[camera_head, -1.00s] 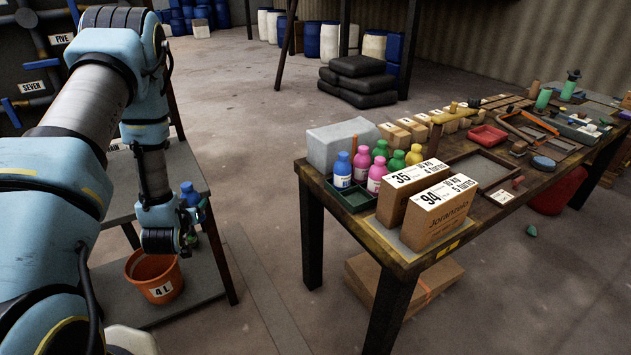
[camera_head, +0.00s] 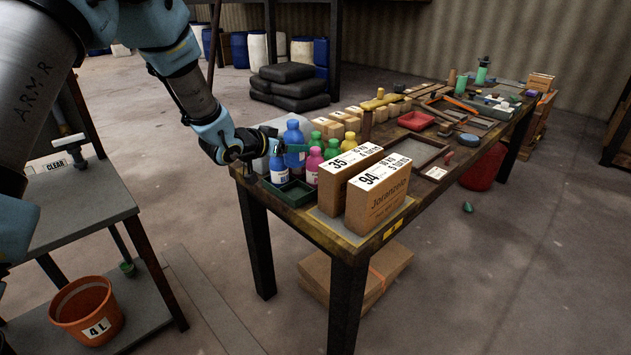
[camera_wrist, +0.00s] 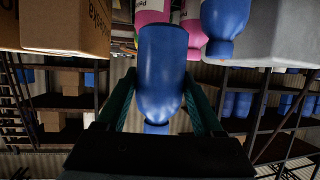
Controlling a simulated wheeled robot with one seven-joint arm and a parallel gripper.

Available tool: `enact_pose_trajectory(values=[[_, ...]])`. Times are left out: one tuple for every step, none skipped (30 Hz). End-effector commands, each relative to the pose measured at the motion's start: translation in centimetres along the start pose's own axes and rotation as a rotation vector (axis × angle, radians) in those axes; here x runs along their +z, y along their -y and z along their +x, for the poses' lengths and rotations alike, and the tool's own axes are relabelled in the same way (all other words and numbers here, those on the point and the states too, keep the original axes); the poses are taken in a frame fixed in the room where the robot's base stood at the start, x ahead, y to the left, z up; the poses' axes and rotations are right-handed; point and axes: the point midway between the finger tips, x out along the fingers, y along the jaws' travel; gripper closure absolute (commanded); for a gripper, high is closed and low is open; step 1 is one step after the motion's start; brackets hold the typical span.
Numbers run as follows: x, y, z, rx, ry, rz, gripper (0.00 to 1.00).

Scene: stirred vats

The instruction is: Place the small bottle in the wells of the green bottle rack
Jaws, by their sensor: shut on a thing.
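The small blue bottle (camera_head: 293,136) is held upright by my gripper (camera_head: 296,148) above the back-left part of the green bottle rack (camera_head: 297,199) in the head view. In the wrist view the same bottle (camera_wrist: 163,75) sits between my two dark green fingers (camera_wrist: 160,105), which are shut on it. The rack stands at the table's left end. Whether the held bottle touches the rack cannot be told.
Two cardboard boxes (camera_head: 376,196) stand right beside the rack. A grey block (camera_head: 254,142) stands behind it, partly hidden by my arm. Small blocks, a red tray (camera_head: 416,120) and tools lie farther along the table. An orange bucket (camera_head: 87,311) stands at the lower left.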

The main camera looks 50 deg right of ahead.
Motion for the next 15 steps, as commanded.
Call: enact_pose_trajectory(values=[[-0.2, -0.3, 0.1, 0.007, -0.002, 0.002, 1.0], [-0.2, -0.3, 0.0, 0.009, -0.002, 0.003, 1.0], [-0.3, -0.4, -0.1, 0.01, -0.001, 0.004, 1.0], [-0.3, -0.4, -0.3, 0.011, -0.001, 0.003, 1.0], [-0.2, -0.4, -0.4, 0.011, -0.001, 0.004, 1.0], [0.0, -0.5, -0.4, 0.012, 0.0, 0.005, 1.0], [0.3, -0.5, -0.3, 0.013, 0.0, 0.005, 1.0], [0.7, -0.6, -0.1, 0.013, 0.002, 0.005, 1.0], [1.4, -0.6, 0.2, 0.014, 0.003, 0.004, 1.0], [1.9, -0.6, 0.4, 0.014, 0.003, 0.005, 1.0], [2.5, -0.6, 0.6, 0.013, 0.004, 0.005, 1.0], [3.0, -0.6, 0.9, 0.014, 0.002, 0.004, 1.0], [3.5, -0.6, 1.1, 0.013, 0.002, 0.004, 1.0], [3.9, -0.5, 1.2, 0.013, 0.002, 0.005, 1.0], [4.4, -0.5, 1.4, 0.012, 0.001, 0.006, 1.0]])
